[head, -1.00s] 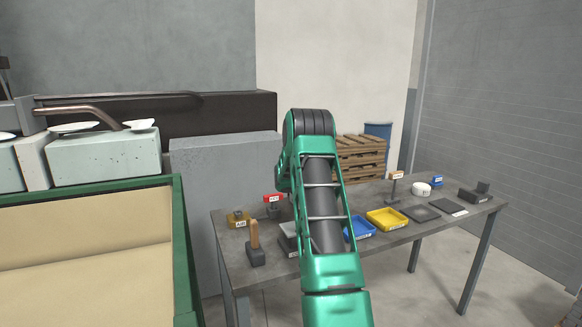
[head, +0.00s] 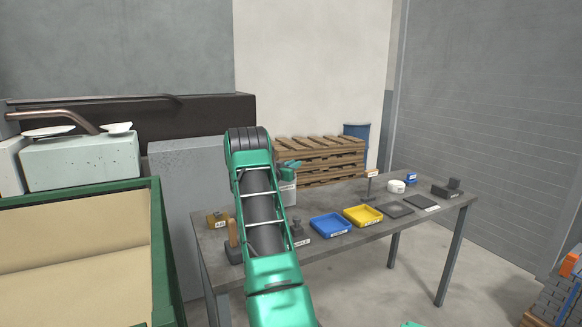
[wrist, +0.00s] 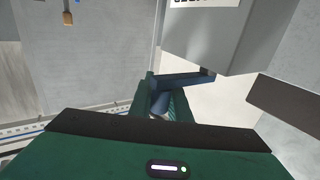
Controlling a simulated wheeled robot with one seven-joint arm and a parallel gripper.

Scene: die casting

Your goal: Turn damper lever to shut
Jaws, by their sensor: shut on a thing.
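In the wrist view, a dark blue bar (wrist: 185,79) runs across under a grey box (wrist: 205,35) with a partly cut-off label; it looks like the damper lever. My gripper (wrist: 158,107) is at the bar's left end, with its green fingers shut on a blue part there. The fingers hide part of the grip. In the head view, my green arm stands in the middle and hides what lies behind it. I cannot make out the lever there.
A grey table (head: 345,239) holds a blue tray (head: 330,225), a yellow tray (head: 362,215) and small labelled items. A green-rimmed bin (head: 157,250) stands at left. Wooden pallets (head: 320,160) and a blue barrel (head: 356,130) are behind.

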